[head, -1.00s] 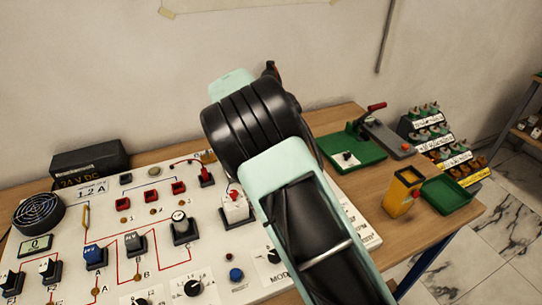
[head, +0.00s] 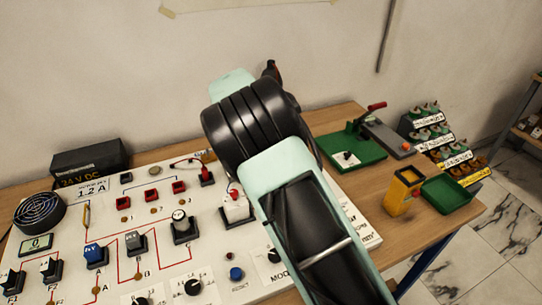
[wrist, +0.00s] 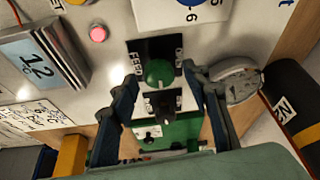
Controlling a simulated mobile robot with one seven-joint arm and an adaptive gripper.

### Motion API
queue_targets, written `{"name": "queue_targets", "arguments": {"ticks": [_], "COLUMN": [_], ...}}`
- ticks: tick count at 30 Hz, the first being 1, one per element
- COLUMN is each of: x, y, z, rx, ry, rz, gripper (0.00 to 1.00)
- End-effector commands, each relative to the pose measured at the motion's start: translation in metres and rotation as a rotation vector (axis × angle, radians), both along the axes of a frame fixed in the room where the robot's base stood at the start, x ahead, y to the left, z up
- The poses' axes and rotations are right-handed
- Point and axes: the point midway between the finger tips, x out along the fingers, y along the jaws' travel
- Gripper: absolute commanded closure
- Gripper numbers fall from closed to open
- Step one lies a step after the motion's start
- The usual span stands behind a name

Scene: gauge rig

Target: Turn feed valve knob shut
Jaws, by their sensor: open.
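The feed valve knob (wrist: 158,73) is round and green. It sits on a black plate with "FEED" lettering at its left and partly visible lettering at its right, in the upper middle of the wrist view. My gripper (wrist: 162,77) is open, with one dark finger to the left of the knob and one to the right. Gaps show between the fingers and the knob, and nothing is held. In the head view my arm covers this area, so the feed knob and my gripper are hidden there.
Below the green knob in the wrist view are a dark knob (wrist: 164,104) and a green tray (wrist: 180,130). A round grey gauge (wrist: 236,82) lies right beside the right finger. A boxy module marked 12 (wrist: 40,68) and a pink button (wrist: 98,34) are at left.

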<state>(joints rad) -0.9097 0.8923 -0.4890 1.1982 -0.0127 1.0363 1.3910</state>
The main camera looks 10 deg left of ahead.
Motion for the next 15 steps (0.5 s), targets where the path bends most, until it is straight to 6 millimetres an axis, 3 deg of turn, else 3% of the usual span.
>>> {"name": "queue_targets", "arguments": {"ticks": [5,15], "x": [-0.004,-0.023], "y": [0.005,0.025], "z": [0.015,0.081], "rx": [0.002,0.003], "ry": [-0.002,-0.003], "rz": [0.002,0.003], "gripper": [0.57,0.57]}}
